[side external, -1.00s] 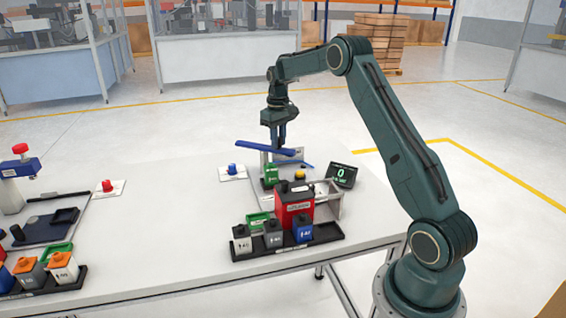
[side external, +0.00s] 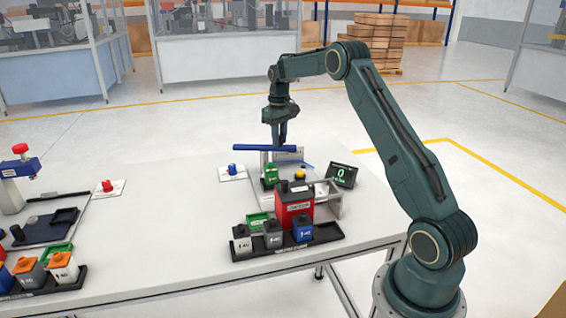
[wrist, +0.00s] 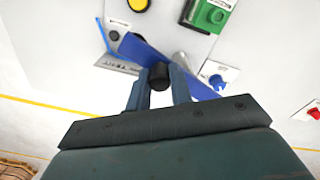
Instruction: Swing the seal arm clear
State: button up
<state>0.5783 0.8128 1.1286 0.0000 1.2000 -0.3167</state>
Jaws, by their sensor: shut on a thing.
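The seal arm is a long blue bar (side external: 252,148), roughly level above the back of the work station. In the wrist view the blue bar (wrist: 137,46) runs diagonally behind my fingers. A black knob (wrist: 159,84) stands on it between the fingers. My gripper (side external: 280,141) is above the bar, pointing down; in the wrist view its fingers (wrist: 159,76) are shut on the knob. A green block (side external: 270,175) sits just below and in front of the bar. The bar's pivot is not clear in either view.
A red block (side external: 294,210) and a tray (side external: 328,231) of small containers stand in front. A display (side external: 342,176) reading 0 is at right, near a yellow button (side external: 300,174). A blue button (side external: 232,169) lies left of the station. Bare table (side external: 170,240) separates the two stations.

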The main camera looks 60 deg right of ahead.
jog(key=shift+w+d, duration=0.2)
jog(key=shift+d, duration=0.1)
dwell(0.4)
jog(key=shift+w+d, duration=0.2)
jog(key=shift+d, duration=0.1)
jog(key=shift+w+d, duration=0.1)
jog(key=shift+d, duration=0.15)
dwell(0.4)
jog(key=o, duration=0.6)
jog(key=shift+d, duration=0.1)
jog(key=shift+c, duration=0.2)
jog(key=shift+r, duration=0.15)
notch_tip(320, 180, up, 7)
dwell(0.6)
jog(key=shift+r, duration=0.1)
